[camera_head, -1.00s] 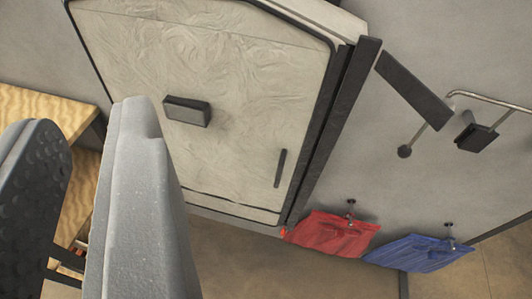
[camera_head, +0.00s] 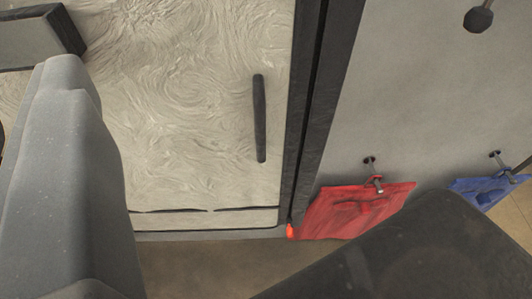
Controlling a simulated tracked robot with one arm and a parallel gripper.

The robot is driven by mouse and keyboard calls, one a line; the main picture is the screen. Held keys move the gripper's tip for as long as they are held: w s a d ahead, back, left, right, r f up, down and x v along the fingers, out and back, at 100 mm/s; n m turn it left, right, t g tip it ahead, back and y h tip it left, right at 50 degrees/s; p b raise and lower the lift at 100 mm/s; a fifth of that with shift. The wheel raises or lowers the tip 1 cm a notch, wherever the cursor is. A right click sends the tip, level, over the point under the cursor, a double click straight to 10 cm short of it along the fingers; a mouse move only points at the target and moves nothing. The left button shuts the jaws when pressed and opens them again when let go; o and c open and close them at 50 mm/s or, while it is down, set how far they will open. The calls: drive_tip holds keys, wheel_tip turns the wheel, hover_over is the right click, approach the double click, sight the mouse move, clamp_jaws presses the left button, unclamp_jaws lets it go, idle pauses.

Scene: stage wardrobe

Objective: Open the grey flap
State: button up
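The grey flap (camera_head: 185,110) is a large pale panel with a swirled surface, filling the upper left. It looks shut in its frame. A dark block-shaped handle (camera_head: 35,38) stands out from it at the upper left, cut by the picture edge. A slim dark upright bar (camera_head: 260,118) is on its right part. My gripper (camera_head: 20,115) is at the left edge, below the block handle in the picture. Its grey finger is in front of the flap; only a dark sliver of the other finger shows. The fingers are apart, with nothing visible between them. I cannot tell whether it touches the handle.
A dark upright post (camera_head: 322,110) borders the flap on the right. Red cloth (camera_head: 350,212) and blue cloth (camera_head: 480,190) hang from wall hooks. A dark knob (camera_head: 478,19) is at the upper right. A large dark shape (camera_head: 400,255), possibly mine, covers the lower right.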

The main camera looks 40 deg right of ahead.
drive_tip(key=d+f+m+h+b, duration=0.1)
drive_tip(key=d+f+h+b, duration=0.3)
drive_tip(key=f, duration=0.8)
drive_tip(key=m+b, duration=0.1)
drive_tip(key=b, duration=0.1)
approach(258, 141)
drive_tip(key=p+x, duration=0.6)
drive_tip(key=x, duration=0.3)
drive_tip(key=shift+w+d+f+p, duration=0.1)
drive_tip(key=shift+d+p, duration=0.15)
drive_tip(key=shift+p, duration=0.05)
drive_tip(key=shift+w+d, duration=0.25)
drive_tip(key=shift+w, duration=0.4)
clamp_jaws()
drive_tip(key=shift+s+a, duration=0.1)
drive_tip(key=shift+a, duration=0.15)
